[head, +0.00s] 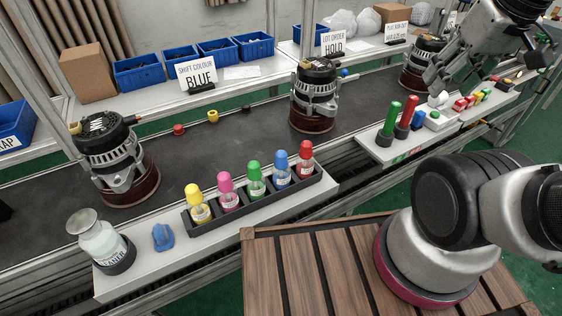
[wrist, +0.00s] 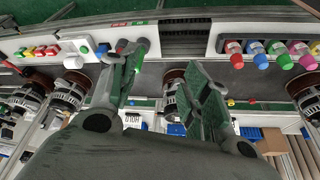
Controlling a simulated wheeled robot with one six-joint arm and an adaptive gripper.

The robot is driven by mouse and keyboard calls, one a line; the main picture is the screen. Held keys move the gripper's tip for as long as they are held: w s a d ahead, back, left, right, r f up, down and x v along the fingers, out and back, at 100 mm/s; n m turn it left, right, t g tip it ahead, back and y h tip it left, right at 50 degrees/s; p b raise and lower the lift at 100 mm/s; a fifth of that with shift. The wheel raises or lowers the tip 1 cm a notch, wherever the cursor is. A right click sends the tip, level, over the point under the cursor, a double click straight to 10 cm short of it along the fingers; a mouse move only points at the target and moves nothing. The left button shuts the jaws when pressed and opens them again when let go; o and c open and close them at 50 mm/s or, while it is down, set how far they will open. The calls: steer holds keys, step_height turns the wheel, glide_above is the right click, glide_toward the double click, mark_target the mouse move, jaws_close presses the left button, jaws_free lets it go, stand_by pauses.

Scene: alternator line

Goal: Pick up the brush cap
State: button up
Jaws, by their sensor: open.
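The red cap also shows small in the wrist view (wrist: 230,102). My gripper (head: 437,80) is high at the right in the head view, near the far alternator (head: 422,62) and well away from the caps. In the wrist view its two fingers (wrist: 162,64) are spread apart with nothing between them.
A black rack (head: 260,207) of several colored bottles, a cleaner bottle (head: 100,240) and a blue object (head: 163,237) stand on the near ledge. A middle alternator (head: 313,95) stands beside the caps. Green and red cylinders (head: 391,118) stand below my gripper. Blue bins line the back shelf.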

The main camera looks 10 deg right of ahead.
steer(key=shift+o, duration=0.6)
steer(key=n+g+y, duration=0.2)
steer(key=n+g, duration=0.2)
steer(key=n, duration=1.4)
glide_above(282, 152)
steer(key=f, duration=1.2)
steer(key=shift+w+d+f, duration=0.1)
steer(key=shift+d+f, duration=0.3)
steer(key=shift+f, duration=0.3)
steer(key=f, duration=0.4)
steer(key=a+f, duration=0.1)
steer(key=f, duration=0.2)
steer(key=c, duration=0.8)
